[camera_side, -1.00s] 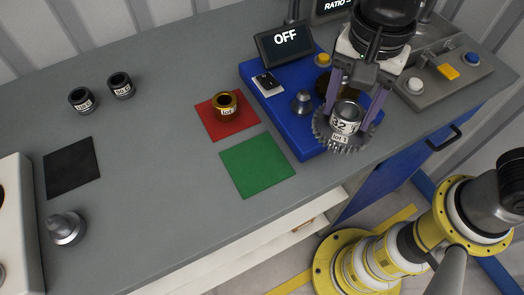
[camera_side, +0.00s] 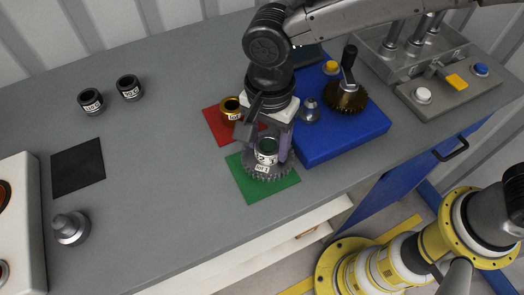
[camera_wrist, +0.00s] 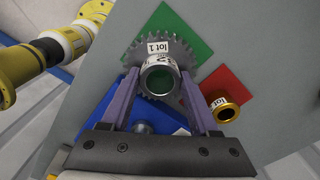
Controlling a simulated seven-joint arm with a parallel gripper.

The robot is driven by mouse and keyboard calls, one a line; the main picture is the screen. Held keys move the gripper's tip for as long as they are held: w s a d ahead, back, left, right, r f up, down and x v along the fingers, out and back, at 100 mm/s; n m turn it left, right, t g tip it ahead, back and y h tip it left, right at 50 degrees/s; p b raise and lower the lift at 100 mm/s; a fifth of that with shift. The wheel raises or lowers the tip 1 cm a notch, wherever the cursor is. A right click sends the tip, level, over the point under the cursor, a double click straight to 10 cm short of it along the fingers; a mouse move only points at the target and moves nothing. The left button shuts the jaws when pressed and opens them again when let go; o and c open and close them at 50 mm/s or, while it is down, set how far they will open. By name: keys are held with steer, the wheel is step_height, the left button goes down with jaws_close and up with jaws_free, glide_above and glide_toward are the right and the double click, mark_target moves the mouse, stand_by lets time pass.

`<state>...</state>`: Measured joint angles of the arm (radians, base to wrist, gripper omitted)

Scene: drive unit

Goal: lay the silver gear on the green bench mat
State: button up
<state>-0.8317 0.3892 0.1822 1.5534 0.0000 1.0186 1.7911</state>
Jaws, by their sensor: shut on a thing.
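The silver gear (camera_side: 262,174) has a toothed rim, a raised hub and a "lot 1" label. It is over the green bench mat (camera_side: 248,190) in the side view; I cannot tell whether it touches the mat. My gripper (camera_side: 268,158) is shut on the gear's hub, one finger on each side. In the wrist view the gear (camera_wrist: 158,62) sits between the fingers of my gripper (camera_wrist: 160,95), with the green mat (camera_wrist: 196,32) behind it. Part of the mat is hidden by the gear.
A red mat (camera_side: 215,127) with a brass-rimmed cup (camera_side: 231,108) lies just behind my gripper. The blue base (camera_side: 340,140) with a dark gear (camera_side: 347,96) and a silver post (camera_side: 310,110) is to the right. A black mat (camera_side: 78,168) lies left, with clear bench between.

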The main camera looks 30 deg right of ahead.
mark_target(262, 155)
steer(key=shift+w+a+f, duration=0.35)
steer(key=shift+f, duration=0.8)
steer(key=shift+w+a+f, duration=0.1)
steer(key=shift+f, duration=0.8)
steer(key=shift+f, duration=0.15)
steer(key=o, duration=1.3)
steer(key=shift+f, duration=0.1)
steer(key=shift+c, duration=0.2)
